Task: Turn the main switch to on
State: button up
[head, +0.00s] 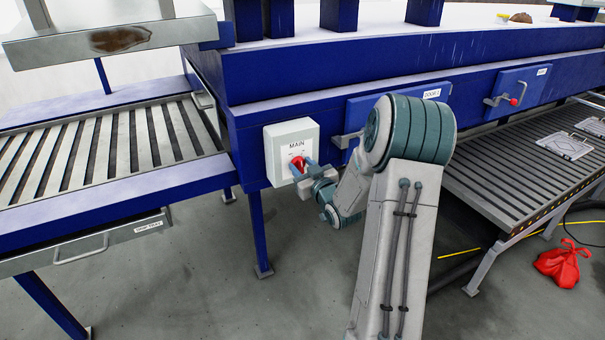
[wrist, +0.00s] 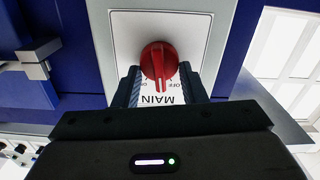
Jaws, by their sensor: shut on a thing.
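The main switch is a red rotary knob (head: 297,162) on a pale box (head: 280,133) labelled MAIN, fixed to the blue machine frame. My gripper (head: 304,171) is at the knob, and its fingers are shut on it. In the wrist view the knob (wrist: 158,62) sits between the two dark fingers of my gripper (wrist: 160,76), and the label is upside down. The knob's grip runs roughly up and down in that picture, its lower end towards the MAIN lettering. OFF reads beside it on the right; the lettering on the left is mostly hidden.
A blue door panel (head: 433,92) with a handle is right of the box, partly behind my arm. Slatted conveyors stand left (head: 110,150) and right (head: 510,180). A drawer (head: 95,243) juts out at lower left. A red bag (head: 563,264) lies on the floor.

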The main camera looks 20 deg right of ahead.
jog(key=m+b, duration=0.1)
jog(key=m, duration=0.2)
jog(key=shift+d+m, duration=0.15)
jog(key=shift+m, duration=0.15)
jog(key=shift+d+m, duration=0.1)
jog(key=shift+m, duration=1.7)
jog(key=o, duration=1)
jog(key=s, duration=0.4)
jog(key=s+b, duration=0.1)
jog(key=s, duration=0.4)
jog(key=s+b, duration=0.1)
jog(key=s, duration=0.3)
jog(key=shift+s+d, duration=0.25)
jog(key=shift+s, duration=0.15)
